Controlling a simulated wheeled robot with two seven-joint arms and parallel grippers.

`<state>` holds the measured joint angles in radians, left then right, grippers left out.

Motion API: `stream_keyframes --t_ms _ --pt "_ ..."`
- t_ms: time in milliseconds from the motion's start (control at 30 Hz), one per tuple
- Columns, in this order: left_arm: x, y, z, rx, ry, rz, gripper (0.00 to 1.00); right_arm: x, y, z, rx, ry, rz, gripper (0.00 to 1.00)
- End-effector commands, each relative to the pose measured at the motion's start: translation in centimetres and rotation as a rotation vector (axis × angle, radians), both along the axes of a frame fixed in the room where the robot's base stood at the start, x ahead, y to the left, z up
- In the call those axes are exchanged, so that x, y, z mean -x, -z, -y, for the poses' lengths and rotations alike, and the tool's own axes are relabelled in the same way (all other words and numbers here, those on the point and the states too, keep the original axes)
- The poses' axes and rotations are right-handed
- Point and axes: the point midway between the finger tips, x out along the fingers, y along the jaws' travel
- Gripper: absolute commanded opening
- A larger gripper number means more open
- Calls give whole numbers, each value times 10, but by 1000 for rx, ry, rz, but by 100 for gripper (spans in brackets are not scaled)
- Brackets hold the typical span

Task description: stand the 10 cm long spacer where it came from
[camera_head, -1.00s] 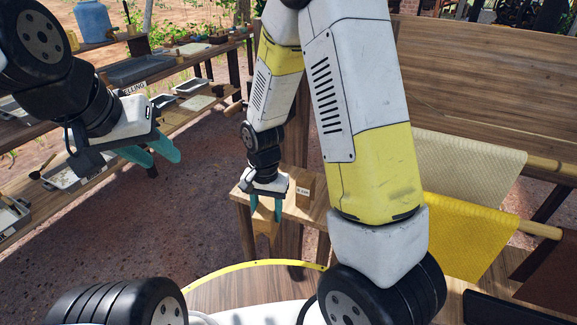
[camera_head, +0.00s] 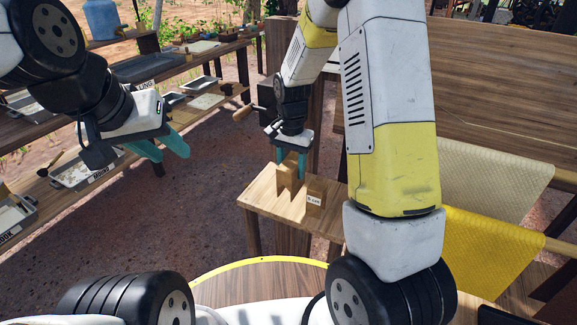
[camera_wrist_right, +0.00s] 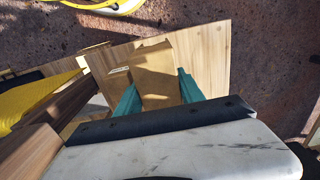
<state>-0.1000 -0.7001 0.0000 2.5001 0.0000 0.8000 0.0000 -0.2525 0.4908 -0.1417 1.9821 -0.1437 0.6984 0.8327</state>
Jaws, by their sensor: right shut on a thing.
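My right gripper (camera_head: 291,166) is shut on a plain light-brown wooden spacer (camera_head: 288,183). It holds the spacer upright over the small wooden table (camera_head: 262,205); I cannot tell whether its base touches the top. In the right wrist view the spacer (camera_wrist_right: 155,72) is between the teal fingers (camera_wrist_right: 158,90). Another wooden block (camera_head: 315,200), with a small white label too small to read surely, stands just right of the held spacer. My left gripper (camera_head: 165,150) is open and empty, in the air at the left, away from the table.
Shelves with grey trays (camera_head: 75,172) stand at the left. A cream sheet (camera_head: 495,180) and a yellow sheet (camera_head: 490,235) hang on wooden rollers at the right. A wooden panel (camera_head: 500,95) stands behind. The small table's left front part is clear.

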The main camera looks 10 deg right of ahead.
Motion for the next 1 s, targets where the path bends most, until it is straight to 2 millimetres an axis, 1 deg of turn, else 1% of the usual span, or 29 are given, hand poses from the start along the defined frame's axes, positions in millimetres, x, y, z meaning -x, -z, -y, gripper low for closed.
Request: stream_keyframes --t_ms 33,100,133,200,300,467,700,767,1000 --pt "0 0 0 0 0 0 36 -10 1 7 0 5 0 0" --pt "0 0 0 0 0 0 36 -21 0 14 0 3 1 0" --pt "0 0 0 0 0 0 36 -22 3 15 0 2 -2 0" --pt "0 0 0 0 0 0 36 -19 16 13 0 -1 -5 0" --pt "0 0 0 0 0 0 36 -19 27 13 1 -1 -3 0" --pt "0 0 0 0 0 0 36 -20 36 13 0 -1 -1 0" --pt "0 0 0 0 0 0 36 -21 68 15 1 1 -3 0" --pt "0 0 0 0 0 0 36 -23 71 15 0 1 -1 0" --pt "0 0 0 0 0 0 36 -23 71 15 0 0 0 0"
